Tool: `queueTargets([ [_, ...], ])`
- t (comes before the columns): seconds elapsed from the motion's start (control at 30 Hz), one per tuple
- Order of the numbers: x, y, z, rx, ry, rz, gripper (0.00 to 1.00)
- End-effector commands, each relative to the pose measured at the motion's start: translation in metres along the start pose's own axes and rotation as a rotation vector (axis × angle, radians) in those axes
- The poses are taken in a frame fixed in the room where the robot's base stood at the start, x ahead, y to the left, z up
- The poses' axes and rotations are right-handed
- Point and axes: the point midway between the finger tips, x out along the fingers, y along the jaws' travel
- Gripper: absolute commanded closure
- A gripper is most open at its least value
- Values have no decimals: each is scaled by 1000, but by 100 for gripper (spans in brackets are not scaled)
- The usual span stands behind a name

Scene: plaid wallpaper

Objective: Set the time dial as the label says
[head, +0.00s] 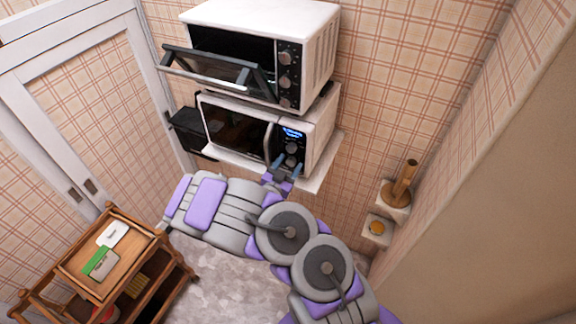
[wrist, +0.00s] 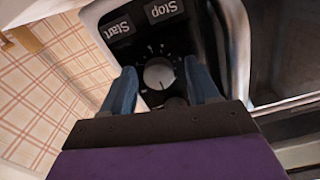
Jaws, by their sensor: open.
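The microwave (head: 235,128) sits on a shelf, with a lit blue display (head: 292,133) and dials on its right-hand panel. In the wrist view a round silver dial (wrist: 158,73) with a ring of tick marks sits by the Start button (wrist: 117,28) and Stop button (wrist: 163,10), their words upside down. My gripper (wrist: 161,88) is open, one blue finger on each side of this dial; I cannot tell whether they touch it. In the head view my gripper (head: 287,167) is at the lower part of the microwave panel. I cannot read any label naming a time.
A toaster oven (head: 318,35) with its door (head: 215,72) hanging open and several knobs stands above the microwave. A wooden cart (head: 75,262) at lower left holds a white item (head: 112,233) and a green-and-white item (head: 101,263). Small wall shelves (head: 378,228) are at right.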

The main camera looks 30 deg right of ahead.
Motion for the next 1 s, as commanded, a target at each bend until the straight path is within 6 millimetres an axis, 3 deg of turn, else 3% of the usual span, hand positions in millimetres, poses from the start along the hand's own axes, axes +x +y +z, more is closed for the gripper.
queueTargets([
  [0.07, 0, 0, 0, 0, 0, 0, 44],
  [0.6, 0, -1, 0, 1, 0, -1, 96],
  [1.0, 1, -1, 0, 78, 1, -1, 96],
])
